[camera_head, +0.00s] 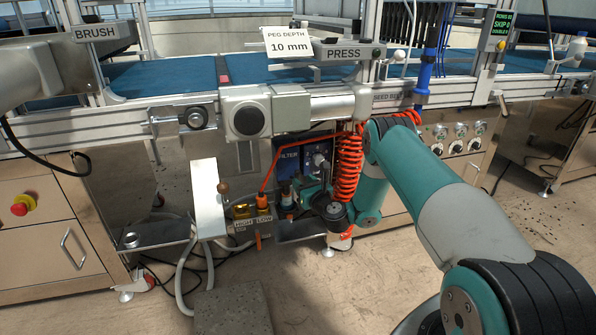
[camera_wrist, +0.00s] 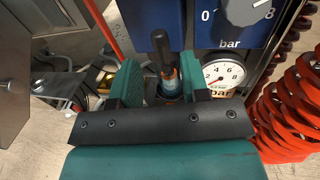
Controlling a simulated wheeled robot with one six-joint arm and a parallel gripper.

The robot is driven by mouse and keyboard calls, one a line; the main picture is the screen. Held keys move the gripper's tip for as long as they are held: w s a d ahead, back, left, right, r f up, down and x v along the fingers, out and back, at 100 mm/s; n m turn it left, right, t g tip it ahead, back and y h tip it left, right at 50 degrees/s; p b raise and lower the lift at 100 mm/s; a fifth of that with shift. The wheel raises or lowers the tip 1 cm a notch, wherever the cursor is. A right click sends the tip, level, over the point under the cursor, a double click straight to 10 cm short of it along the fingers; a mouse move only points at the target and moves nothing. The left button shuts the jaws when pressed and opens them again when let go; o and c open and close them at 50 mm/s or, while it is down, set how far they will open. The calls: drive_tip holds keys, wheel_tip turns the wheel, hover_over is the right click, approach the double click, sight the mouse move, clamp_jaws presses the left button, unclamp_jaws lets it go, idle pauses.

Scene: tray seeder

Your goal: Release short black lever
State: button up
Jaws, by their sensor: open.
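The short black lever (camera_wrist: 160,45) stands upright in the wrist view, with a blue and orange fitting below it. My gripper (camera_wrist: 159,70) is open, with one teal finger on each side of the lever. Small gaps seem to show beside the lever, but I cannot tell whether either finger touches it. In the head view, my gripper (camera_head: 300,190) is low under the bench beside the filter unit. The lever (camera_head: 285,187) shows there as a small dark top above an orange part.
A blue panel with a dial (camera_wrist: 248,10) and a pressure gauge (camera_wrist: 222,74) are right of the gripper. A red coiled hose (camera_head: 348,168) hangs close by. A yellow block (camera_head: 241,211) above the HIGH label and an orange handle (camera_head: 264,200) stand to the left.

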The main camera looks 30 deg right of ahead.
sight(298, 177)
drive_tip(key=shift+w+d, duration=0.15)
drive_tip(key=shift+w, duration=0.9)
drive_tip(key=shift+w+d, duration=0.1)
drive_tip(key=shift+w, duration=0.9)
clamp_jaws()
